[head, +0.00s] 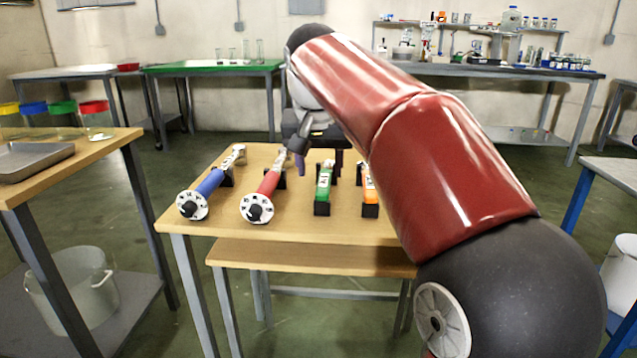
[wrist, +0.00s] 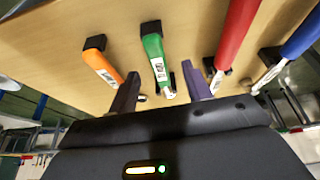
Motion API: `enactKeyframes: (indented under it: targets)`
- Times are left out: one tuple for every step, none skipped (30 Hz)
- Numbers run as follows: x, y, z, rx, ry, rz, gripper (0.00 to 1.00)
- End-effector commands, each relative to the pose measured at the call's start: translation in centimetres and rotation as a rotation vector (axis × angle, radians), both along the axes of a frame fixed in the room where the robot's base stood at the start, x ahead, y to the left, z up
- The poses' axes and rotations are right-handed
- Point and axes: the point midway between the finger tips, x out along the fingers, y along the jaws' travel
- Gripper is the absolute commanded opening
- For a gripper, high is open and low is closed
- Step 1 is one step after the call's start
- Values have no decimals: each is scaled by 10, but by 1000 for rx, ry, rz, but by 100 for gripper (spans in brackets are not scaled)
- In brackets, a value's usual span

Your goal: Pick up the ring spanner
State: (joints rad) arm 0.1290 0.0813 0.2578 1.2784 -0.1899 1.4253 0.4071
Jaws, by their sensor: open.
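Several handled tools lie in a row on a small wooden table (head: 238,228). They are a blue-handled tool (head: 211,182), a red-handled tool (head: 268,184), a green-handled tool (head: 324,178) and an orange-handled tool (head: 370,183). I cannot tell from the ring ends which is the ring spanner. My gripper (head: 320,170) is over the table's far side. In the wrist view, my open gripper (wrist: 163,88) has its two purple fingers apart, with the metal end of the green-handled tool (wrist: 153,47) between them. Nothing is held. My arm hides part of the orange-handled tool in the head view.
Black holders (head: 321,208) support the tools. The blue and red tools have round white dials on their near ends. A wooden table with a metal tray (head: 35,160) and coloured-lid jars stands left. A green-topped table (head: 212,67) and a glassware bench stand behind.

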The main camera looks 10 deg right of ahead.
Motion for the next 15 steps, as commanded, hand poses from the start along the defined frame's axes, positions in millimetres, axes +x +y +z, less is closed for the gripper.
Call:
enactKeyframes:
  targets:
    - [7, -1, 1, 7, 0, -11, 49]
    - [10, -1, 1, 9, 0, -15, 49]
    - [12, -2, 0, 11, 2, -20, 49]
    - [14, -2, -1, 12, 2, -21, 49]
    - [15, -3, -4, 13, 3, -22, 49]
    - [17, -3, -8, 13, 3, -23, 49]
    - [18, -4, -11, 14, 3, -24, 49]
    - [19, -4, -14, 14, 3, -24, 49]
    - [21, -5, -18, 13, 3, -23, 49]
    - [22, -5, -21, 13, 2, -23, 49]
    - [23, -6, -24, 13, 2, -24, 49]
    - [24, -8, -28, 12, 2, -25, 49]
    - [25, -9, -32, 12, 2, -25, 49]
    - [26, -10, -36, 13, 2, -26, 49]
    - [28, -12, -43, 13, 3, -25, 49]
